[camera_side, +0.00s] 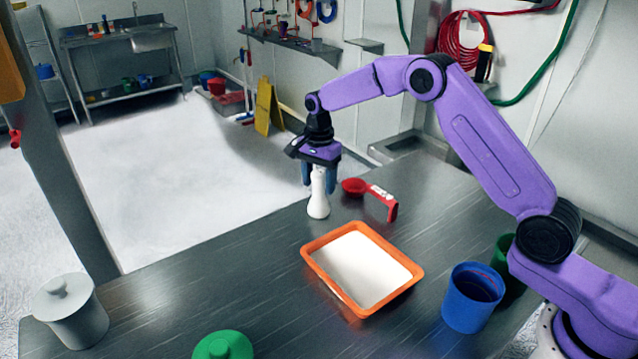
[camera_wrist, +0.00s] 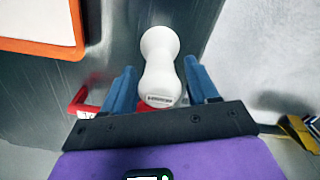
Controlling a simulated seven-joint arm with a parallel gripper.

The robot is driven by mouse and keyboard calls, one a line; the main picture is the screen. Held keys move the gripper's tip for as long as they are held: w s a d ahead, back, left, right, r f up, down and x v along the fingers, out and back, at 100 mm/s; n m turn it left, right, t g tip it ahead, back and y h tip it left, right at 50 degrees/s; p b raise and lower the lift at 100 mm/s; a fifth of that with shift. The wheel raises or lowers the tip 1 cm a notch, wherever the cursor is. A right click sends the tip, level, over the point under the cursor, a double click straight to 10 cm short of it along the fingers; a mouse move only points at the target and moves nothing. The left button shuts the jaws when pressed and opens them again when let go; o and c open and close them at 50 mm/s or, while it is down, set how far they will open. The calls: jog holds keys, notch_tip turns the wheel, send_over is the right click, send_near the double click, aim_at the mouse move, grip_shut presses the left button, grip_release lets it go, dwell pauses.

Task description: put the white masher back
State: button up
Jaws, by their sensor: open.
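The white masher (camera_side: 318,197) stands upright on the dark metal table near its far edge in the side view. Its narrow waist and wider ends show in the wrist view (camera_wrist: 160,66). My gripper (camera_side: 319,178) points down over the masher's upper part. In the wrist view my gripper (camera_wrist: 160,82) is open, with one blue finger on each side of the masher. A gap shows on both sides of the masher's near end. The masher's top is partly hidden by the fingers in the side view.
A red scoop (camera_side: 382,196) lies just right of the masher. An orange tray (camera_side: 313,262) of white powder is in front. Blue (camera_side: 470,305) and green (camera_side: 504,262) cups stand right. A white lidded jar (camera_side: 75,318) and a green lid (camera_side: 222,346) are front left. The table's left middle is clear.

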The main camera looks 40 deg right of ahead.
notch_tip(320, 180, up, 11)
jog(key=shift+r, duration=0.1)
jog(key=shift+s+a+n, duration=0.25)
jog(key=shift+n, duration=0.05)
jog(key=s+a+r+n, duration=0.1)
jog(key=s+a+n, duration=0.2)
jog(key=s+n, duration=0.5)
jog(key=s+a+r+n, duration=0.1)
jog(key=s+a+n, duration=0.25)
jog(key=s, duration=0.85)
jog(key=s+d+f+n, duration=0.1)
jog(key=s+d+n, duration=0.2)
jog(key=s, duration=0.5)
jog(key=s+d+f+n, duration=0.2)
jog(key=s+d+n, duration=0.1)
jog(key=s+n, duration=0.3)
jog(key=s+d+f+n, duration=0.1)
jog(key=s+d+n, duration=0.2)
jog(key=s, duration=0.7)
jog(key=shift+d+f+n, duration=0.3)
jog(key=shift+n, duration=0.75)
